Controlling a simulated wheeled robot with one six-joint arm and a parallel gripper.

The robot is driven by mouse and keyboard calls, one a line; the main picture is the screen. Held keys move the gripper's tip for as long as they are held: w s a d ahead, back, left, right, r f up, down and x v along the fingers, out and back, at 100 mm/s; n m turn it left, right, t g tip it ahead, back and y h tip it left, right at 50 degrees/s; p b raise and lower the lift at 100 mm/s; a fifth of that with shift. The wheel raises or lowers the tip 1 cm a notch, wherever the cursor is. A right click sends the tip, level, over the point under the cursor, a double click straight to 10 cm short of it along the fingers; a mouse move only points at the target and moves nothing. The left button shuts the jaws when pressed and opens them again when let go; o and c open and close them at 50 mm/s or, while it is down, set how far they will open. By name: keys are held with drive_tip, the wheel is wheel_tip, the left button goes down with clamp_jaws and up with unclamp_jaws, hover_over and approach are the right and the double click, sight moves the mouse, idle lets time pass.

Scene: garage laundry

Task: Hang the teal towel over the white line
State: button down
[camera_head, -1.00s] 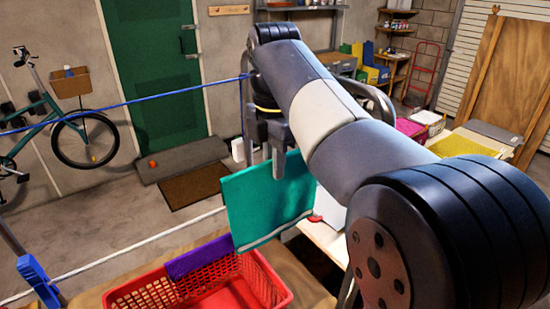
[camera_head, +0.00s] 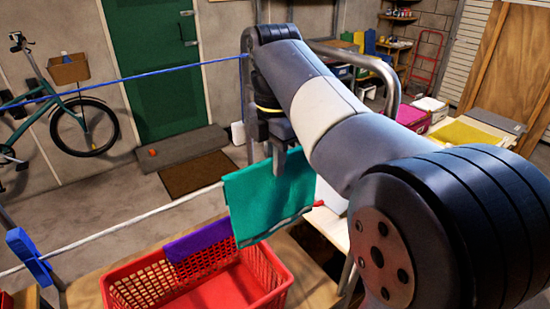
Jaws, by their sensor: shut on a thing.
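The teal towel (camera_head: 262,207) hangs from my gripper (camera_head: 281,165), which is shut on its upper part, with a finger in front of the cloth. The towel hangs roughly flat, with a pale stripe near its lower edge. The white line (camera_head: 130,230) rises from the lower left to the towel's upper left edge. Beyond there it is hidden, and I cannot tell whether the towel touches it.
A red basket (camera_head: 122,290) stands below, with a purple cloth (camera_head: 198,240) at its far rim. A blue line (camera_head: 150,75) runs higher across the view. A blue clip (camera_head: 28,256) is at the left. A table (camera_head: 328,232) lies right of the towel.

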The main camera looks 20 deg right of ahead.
drive_tip(key=c, duration=1.4)
unclamp_jaws()
drive_tip(key=shift+o, duration=0.2)
drive_tip(key=shift+r, duration=0.1)
wheel_tip(320, 180, up, 9)
drive_tip(key=shift+r+p, duration=0.1)
drive_tip(key=shift+p, duration=0.65)
drive_tip(key=shift+r+p, duration=0.5)
drive_tip(key=shift+r, duration=0.2)
